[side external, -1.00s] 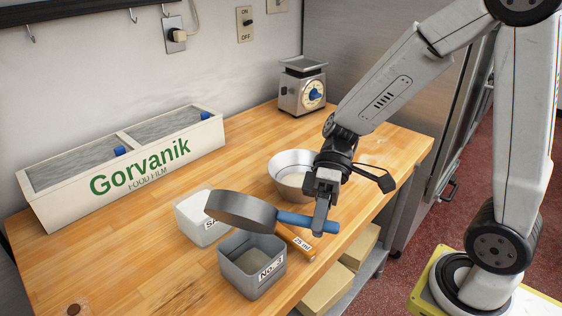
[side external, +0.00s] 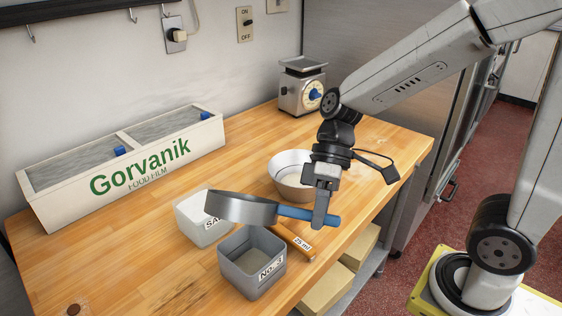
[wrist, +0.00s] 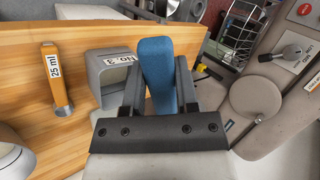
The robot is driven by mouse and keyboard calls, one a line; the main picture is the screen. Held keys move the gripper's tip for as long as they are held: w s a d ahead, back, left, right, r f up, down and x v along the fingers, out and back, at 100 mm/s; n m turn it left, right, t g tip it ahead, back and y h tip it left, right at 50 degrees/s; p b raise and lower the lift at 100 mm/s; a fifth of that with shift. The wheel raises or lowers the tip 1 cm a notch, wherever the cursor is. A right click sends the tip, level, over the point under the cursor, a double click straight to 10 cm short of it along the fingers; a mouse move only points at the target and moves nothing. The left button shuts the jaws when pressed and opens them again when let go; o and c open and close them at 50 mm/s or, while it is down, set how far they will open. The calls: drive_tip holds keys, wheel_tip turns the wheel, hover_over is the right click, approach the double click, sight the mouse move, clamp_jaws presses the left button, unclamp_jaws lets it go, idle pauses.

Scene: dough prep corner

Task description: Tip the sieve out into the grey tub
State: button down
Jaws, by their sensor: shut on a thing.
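My gripper (side external: 321,222) is shut on the blue handle (side external: 296,212) of the sieve. The sieve's round grey metal drum (side external: 240,209) is held in the air, close to level, above and slightly left of the grey tub. Its inside cannot be made out. The grey tub (side external: 237,274), labelled No. 3, stands open on the bench below. In the wrist view, the sieve handle (wrist: 157,72) is between my fingers and the tub (wrist: 101,68) is left of it. The drum does not show there.
A white tub (side external: 191,224) stands behind the grey tub, partly hidden by the drum. An orange-handled 25 ml scoop (side external: 291,238) lies close to the right, near a metal bowl (side external: 285,187). The left bench is clear.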

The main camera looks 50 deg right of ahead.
drive_tip(key=shift+r+t+h, duration=0.25)
drive_tip(key=shift+t+h, duration=0.05)
drive_tip(key=shift+h, duration=0.2)
drive_tip(key=shift+r+t+h, duration=0.5)
drive_tip(key=shift+h, duration=0.7)
drive_tip(key=shift+r+t+h, duration=0.45)
drive_tip(key=shift+t+h, duration=0.05)
drive_tip(key=shift+h, duration=0.7)
drive_tip(key=shift+r+t+h, duration=0.3)
drive_tip(key=shift+r+h, duration=0.2)
drive_tip(key=shift+r, duration=0.6)
